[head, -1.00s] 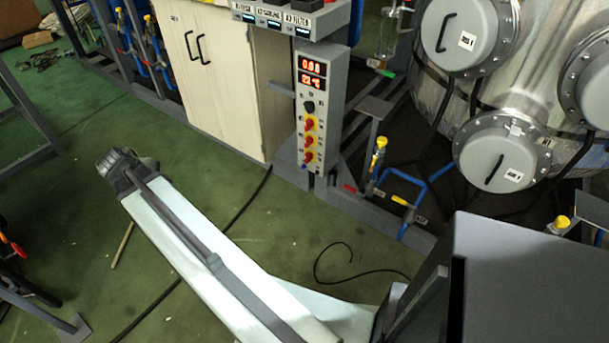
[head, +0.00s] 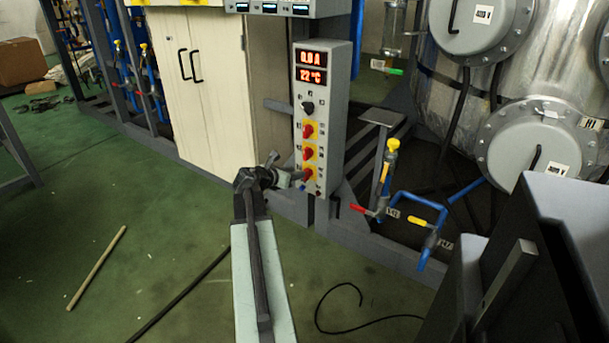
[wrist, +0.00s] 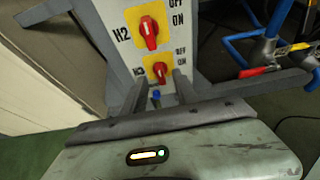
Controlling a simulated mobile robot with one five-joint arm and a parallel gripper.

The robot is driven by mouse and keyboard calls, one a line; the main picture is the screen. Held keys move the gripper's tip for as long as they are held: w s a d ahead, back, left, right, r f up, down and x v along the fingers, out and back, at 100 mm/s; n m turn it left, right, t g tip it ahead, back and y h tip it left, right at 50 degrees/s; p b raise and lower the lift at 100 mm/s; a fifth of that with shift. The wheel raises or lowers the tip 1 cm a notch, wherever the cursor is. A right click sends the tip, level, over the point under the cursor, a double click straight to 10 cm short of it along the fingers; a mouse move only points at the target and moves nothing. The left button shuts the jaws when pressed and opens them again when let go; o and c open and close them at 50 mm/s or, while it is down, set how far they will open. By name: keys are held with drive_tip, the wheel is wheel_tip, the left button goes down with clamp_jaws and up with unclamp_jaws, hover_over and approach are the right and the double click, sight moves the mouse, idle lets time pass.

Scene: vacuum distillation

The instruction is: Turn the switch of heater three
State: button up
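The heater three switch is a red knob on a yellow plate. It is the lowest red knob (head: 309,174) on the grey control box (head: 337,120) and is marked H3 in the wrist view (wrist: 160,72). It looks roughly upright there, but I cannot tell its exact setting. My gripper (head: 284,172) is at the lower left of the box front. In the wrist view my gripper (wrist: 159,82) is open, one finger on each side below the H3 knob, with nothing held. I cannot tell whether a finger touches the panel.
The H2 switch (wrist: 148,32) sits just above H3, and a small blue part (wrist: 155,97) is below it. A black knob (head: 308,107) is higher on the box. A cream cabinet (head: 205,90) stands left, blue pipes (head: 415,208) right. The green floor in front is mostly open.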

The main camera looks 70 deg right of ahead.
sight(307, 174)
drive_tip(key=b+x, duration=0.2)
drive_tip(key=x, duration=0.5)
drive_tip(key=shift+f, duration=0.1)
